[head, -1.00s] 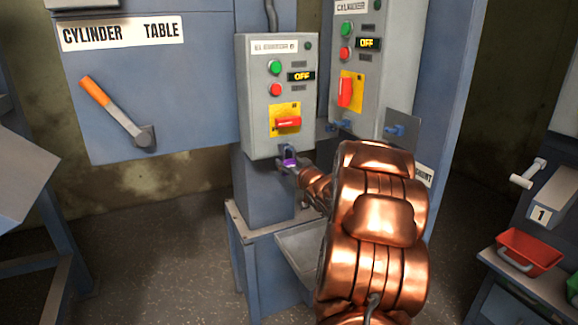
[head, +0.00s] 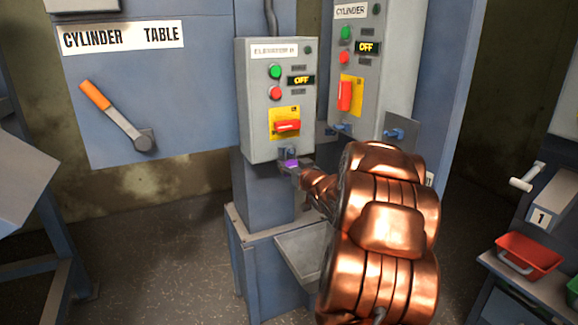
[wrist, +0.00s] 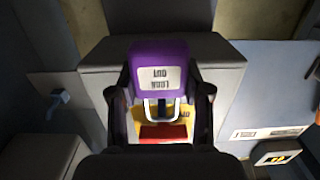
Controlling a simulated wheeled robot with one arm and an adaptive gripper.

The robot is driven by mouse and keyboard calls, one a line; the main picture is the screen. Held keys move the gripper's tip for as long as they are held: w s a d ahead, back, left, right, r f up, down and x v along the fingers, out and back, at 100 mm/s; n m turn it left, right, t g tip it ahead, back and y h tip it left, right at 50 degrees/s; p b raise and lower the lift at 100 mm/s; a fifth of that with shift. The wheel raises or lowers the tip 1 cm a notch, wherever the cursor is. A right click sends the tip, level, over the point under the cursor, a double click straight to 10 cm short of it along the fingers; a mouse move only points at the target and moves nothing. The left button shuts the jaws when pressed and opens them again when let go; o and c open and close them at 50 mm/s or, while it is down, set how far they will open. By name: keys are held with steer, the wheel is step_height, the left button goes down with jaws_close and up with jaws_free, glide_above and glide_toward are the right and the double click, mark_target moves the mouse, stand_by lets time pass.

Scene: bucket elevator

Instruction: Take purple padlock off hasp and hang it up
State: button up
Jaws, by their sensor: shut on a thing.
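The purple padlock (wrist: 158,68) is between the two dark fingers of my gripper (wrist: 160,88) in the wrist view, its white label upside down. My gripper is shut on it. Its pale shackle (wrist: 148,110) points toward the elevator box, with a blue piece showing between its legs. In the head view the padlock (head: 291,164) sits at my gripper (head: 293,168), just below the box's lower edge, by the blue-grey hasp (head: 288,152). I cannot tell whether the shackle is still through the hasp.
The grey elevator box (head: 255,130) has a red handle (head: 287,126) on a yellow plate and an OFF display. The cylinder box (head: 375,80) stands to its right, with a blue peg (head: 394,134) on a plate. A red bin (head: 528,256) is at far right.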

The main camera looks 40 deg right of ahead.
steer(key=f+v, duration=0.1)
steer(key=v, duration=1.5)
steer(key=shift+s+a+b, duration=0.2)
steer(key=shift+s+b, duration=0.15)
steer(key=shift+r, duration=0.15)
steer(key=w+a+f+n+y, duration=0.1)
steer(key=w+a, duration=0.5)
steer(key=w, duration=0.5)
steer(key=w+a+f+n+y, duration=0.1)
steer(key=w+a, duration=0.6)
steer(key=w, duration=0.5)
steer(key=w+a+n+y, duration=0.1)
steer(key=w+a, duration=0.3)
steer(key=a, duration=0.5)
steer(key=w+a+t+y, duration=0.1)
steer(key=w+a, duration=0.2)
steer(key=a, duration=0.5)
steer(key=w+a+n+y, duration=0.15)
steer(key=w+a, duration=0.25)
steer(key=a, duration=0.5)
step_height(320, 180, up, 16)
steer(key=p, duration=1.7)
steer(key=shift+d+m, duration=0.35)
steer(key=shift+d, duration=0.05)
